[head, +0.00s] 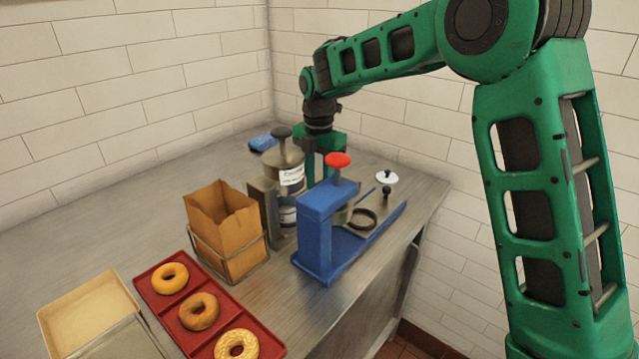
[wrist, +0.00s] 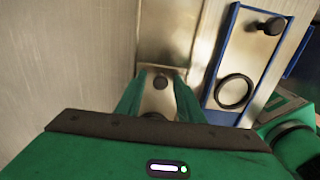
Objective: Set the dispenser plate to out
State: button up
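How far the plate is out is unclear.
The blue press (head: 315,235) with a red knob (head: 338,160) stands close in front of my gripper. A paper bag (head: 222,225) in a wire holder, a red tray (head: 187,329) of bagels and a beige tray (head: 62,317) are nearer. A blue item (head: 262,142) lies behind.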

jog(key=shift+c, duration=0.3)
grip_shut()
jog(key=w+d, duration=0.7)
jog(key=shift+w+d, duration=0.2)
jog(key=shift+w, duration=0.1)
jog(key=shift+w+d+r, duration=0.15)
jog(key=shift+d, duration=0.05)
grip_release()
jog(key=shift+w, duration=0.1)
jog(key=shift+o, duration=0.3)
